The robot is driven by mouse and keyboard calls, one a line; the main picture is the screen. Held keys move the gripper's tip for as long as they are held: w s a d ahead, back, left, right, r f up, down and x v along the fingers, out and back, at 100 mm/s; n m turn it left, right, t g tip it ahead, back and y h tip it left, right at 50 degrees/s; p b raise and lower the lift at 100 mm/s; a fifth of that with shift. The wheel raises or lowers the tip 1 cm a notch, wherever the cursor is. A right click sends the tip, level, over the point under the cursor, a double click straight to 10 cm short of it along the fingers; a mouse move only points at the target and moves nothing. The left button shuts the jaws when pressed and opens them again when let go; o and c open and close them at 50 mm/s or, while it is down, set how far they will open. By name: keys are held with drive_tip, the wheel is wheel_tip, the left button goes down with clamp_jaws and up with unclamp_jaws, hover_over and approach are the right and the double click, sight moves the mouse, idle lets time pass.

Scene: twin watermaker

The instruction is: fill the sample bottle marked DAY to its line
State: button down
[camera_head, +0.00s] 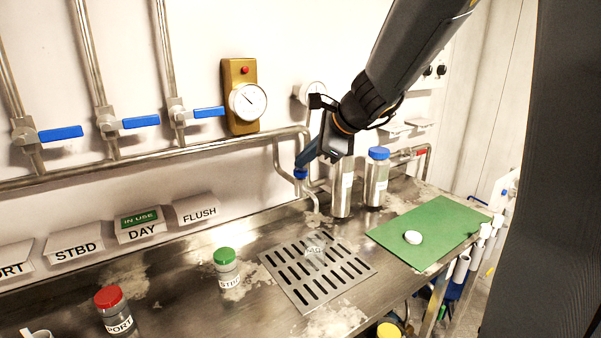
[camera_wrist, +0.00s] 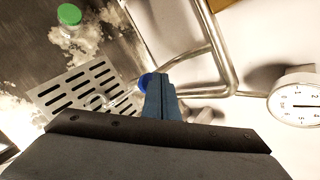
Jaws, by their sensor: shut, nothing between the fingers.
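A clear, uncapped sample bottle (camera_head: 315,250) stands on the slotted drain grate (camera_head: 287,272); its label is too small to read surely, and I cannot tell its water level. It also shows, partly hidden, in the wrist view (camera_wrist: 97,101). A white cap (camera_head: 412,237) lies on the green mat. The sampling tap has a blue knob (camera_head: 299,175) and a spout (camera_head: 313,212) above the bottle. My gripper (camera_head: 304,165) is shut and empty, its blue-grey fingertips at the knob; the wrist view shows them (camera_wrist: 157,80) overlapping it. I cannot tell whether they touch.
A green-capped bottle (camera_head: 226,267) and a red-capped PORT bottle (camera_head: 114,310) stand to the left. Pipes with blue valve levers (camera_head: 141,122) run along the wall. The DAY holder (camera_head: 141,227) carries a green IN USE sign.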

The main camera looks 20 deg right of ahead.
drive_tip(key=shift+f+b, duration=0.45)
drive_tip(key=shift+f, duration=0.05)
idle(3.6)
idle(2.9)
drive_tip(key=shift+r+p, duration=0.9)
drive_tip(key=shift+r, duration=0.1)
